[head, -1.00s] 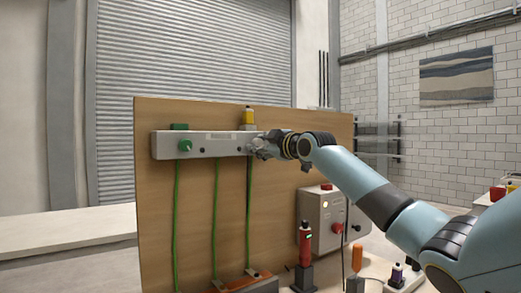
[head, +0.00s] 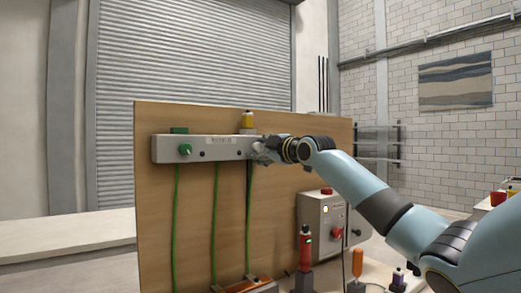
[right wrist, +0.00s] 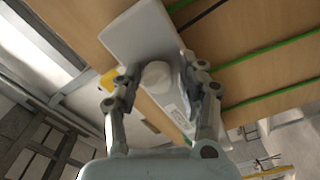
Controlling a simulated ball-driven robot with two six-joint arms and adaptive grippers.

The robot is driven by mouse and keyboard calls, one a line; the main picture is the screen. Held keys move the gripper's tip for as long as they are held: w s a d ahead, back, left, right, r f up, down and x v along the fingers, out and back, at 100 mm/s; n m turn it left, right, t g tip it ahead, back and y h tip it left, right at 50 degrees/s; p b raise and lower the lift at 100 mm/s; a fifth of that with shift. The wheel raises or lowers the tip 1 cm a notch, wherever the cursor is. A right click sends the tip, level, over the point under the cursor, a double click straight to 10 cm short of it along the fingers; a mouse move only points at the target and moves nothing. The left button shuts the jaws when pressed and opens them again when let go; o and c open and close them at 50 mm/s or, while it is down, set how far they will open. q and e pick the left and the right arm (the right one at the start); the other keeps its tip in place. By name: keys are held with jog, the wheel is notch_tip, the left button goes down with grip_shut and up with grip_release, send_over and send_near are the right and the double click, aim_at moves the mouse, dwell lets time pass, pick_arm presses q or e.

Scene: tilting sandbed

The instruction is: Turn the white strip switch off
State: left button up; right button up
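The long white strip (head: 210,147) is fixed across the upper part of an upright wooden board (head: 300,180). A green knob (head: 185,150) is near its left end. My right gripper (head: 262,152) is at the strip's right end and hides that end in the head view. In the right wrist view, a round white knob (right wrist: 156,76) stands out from the strip (right wrist: 138,35). The two fingers of my right gripper (right wrist: 160,78) are on either side of it and look apart, with the knob between them. I cannot tell whether they touch it. My left gripper is not in view.
Green cables (head: 214,215) hang down the board below the strip. A yellow part (head: 247,119) shows above the strip. A grey box with a red knob (head: 337,232) is at lower right, near a red-and-black device (head: 305,245) and an orange handle (head: 357,263).

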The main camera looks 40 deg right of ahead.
jog(key=shift+o, duration=0.8)
jog(key=s, duration=1.2)
jog(key=shift+a, duration=0.35)
